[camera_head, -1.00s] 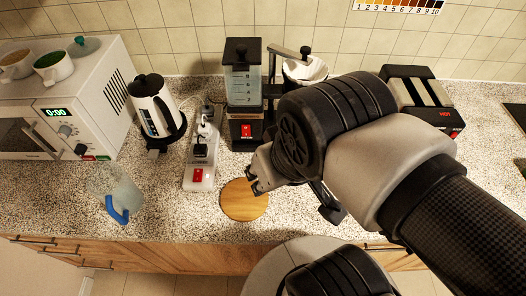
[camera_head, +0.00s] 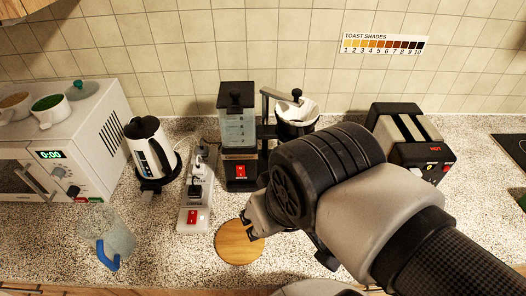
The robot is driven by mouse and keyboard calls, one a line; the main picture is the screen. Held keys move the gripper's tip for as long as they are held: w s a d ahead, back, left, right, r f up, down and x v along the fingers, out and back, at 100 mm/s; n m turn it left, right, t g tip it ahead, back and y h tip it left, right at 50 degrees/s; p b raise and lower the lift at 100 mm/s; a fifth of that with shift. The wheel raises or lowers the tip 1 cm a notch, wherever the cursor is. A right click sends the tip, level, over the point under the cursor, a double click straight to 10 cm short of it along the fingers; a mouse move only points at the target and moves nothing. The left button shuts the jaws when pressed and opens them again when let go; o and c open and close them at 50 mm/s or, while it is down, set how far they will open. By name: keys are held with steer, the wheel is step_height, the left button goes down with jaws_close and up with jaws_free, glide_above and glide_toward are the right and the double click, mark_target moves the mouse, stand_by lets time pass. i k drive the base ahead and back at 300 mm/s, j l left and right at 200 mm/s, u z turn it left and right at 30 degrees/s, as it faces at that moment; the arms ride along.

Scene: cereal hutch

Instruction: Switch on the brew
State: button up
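The coffee maker (camera_head: 238,125) stands against the back wall, with a clear water tank on top and a black base. A red switch (camera_head: 240,171) is on its front; its setting is too small to tell. A white filter basket (camera_head: 297,109) with a black rim sits at its right side; whatever is below is hidden by my arm. My gripper (camera_head: 250,232) is in front of the coffee maker, over or near the round wooden board (camera_head: 238,243), apart from the switch. My arm partly covers the gripper, and its finger opening is not clear.
A power strip (camera_head: 196,190) with a red switch (camera_head: 192,217) and black plug lies left of the coffee maker. Further left are a kettle (camera_head: 148,148), a microwave (camera_head: 75,150) and a clear jug (camera_head: 107,238) with a blue handle. A toaster (camera_head: 408,140) stands right.

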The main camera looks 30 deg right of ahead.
mark_target(241, 172)
steer(key=u, duration=1.6)
steer(key=k+l, duration=0.2)
steer(key=k, duration=0.2)
